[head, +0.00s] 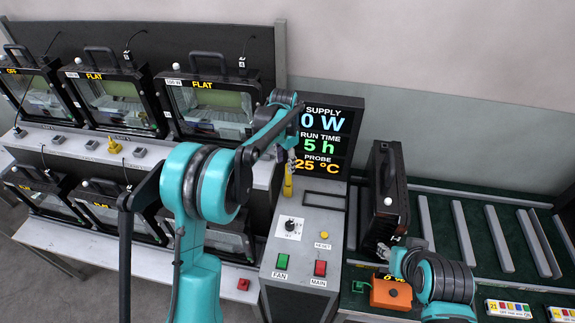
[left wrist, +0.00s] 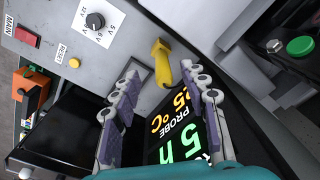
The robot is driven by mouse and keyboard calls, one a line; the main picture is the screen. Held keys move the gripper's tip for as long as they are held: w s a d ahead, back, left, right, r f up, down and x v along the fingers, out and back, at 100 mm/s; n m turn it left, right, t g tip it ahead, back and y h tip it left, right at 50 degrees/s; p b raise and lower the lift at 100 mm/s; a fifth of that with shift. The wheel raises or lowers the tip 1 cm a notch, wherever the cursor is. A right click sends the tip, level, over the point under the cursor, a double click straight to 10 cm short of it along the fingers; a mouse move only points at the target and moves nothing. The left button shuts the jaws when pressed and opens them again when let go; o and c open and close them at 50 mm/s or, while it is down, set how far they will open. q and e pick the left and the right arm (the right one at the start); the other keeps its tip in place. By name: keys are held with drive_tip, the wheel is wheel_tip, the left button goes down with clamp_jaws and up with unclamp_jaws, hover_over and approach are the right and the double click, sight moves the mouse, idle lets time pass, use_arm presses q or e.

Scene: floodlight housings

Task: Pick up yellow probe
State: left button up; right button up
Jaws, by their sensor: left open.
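The yellow probe (head: 288,186) stands on the grey control console, just in front of the display panel. In the left wrist view the probe (left wrist: 161,62) lies ahead of my fingertips, roughly between the lines of the two fingers and apart from them. My left gripper (head: 291,158) is open and empty, above and close to the probe; its spread fingers show in the left wrist view (left wrist: 165,88). My right arm is at the lower right of the head view, by a black floodlight housing (head: 388,195); its fingers are not clearly seen.
The display (head: 327,137) stands behind the probe. The console has a dial (head: 290,226), green button (head: 282,262) and red button (head: 320,268). Racked floodlights (head: 112,100) fill the left, with another yellow piece (head: 114,146) on their shelf. An orange box (head: 390,293) and roller conveyor (head: 464,232) are right.

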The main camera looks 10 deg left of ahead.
sight(289, 176)
use_arm(q)
drive_tip(key=shift+w+d+f+p, duration=0.4)
drive_tip(key=shift+w+f, duration=0.1)
drive_tip(key=shift+w, duration=0.15)
drive_tip(key=shift+w+f+m, duration=0.1)
drive_tip(key=shift+f+m, duration=0.2)
drive_tip(key=shift+f, duration=0.1)
wheel_tip(289, 176, down, 2)
drive_tip(key=shift+a, duration=0.1)
wheel_tip(289, 176, down, 6)
drive_tip(key=shift+r+b, duration=0.2)
drive_tip(key=shift+b, duration=0.4)
clamp_jaws()
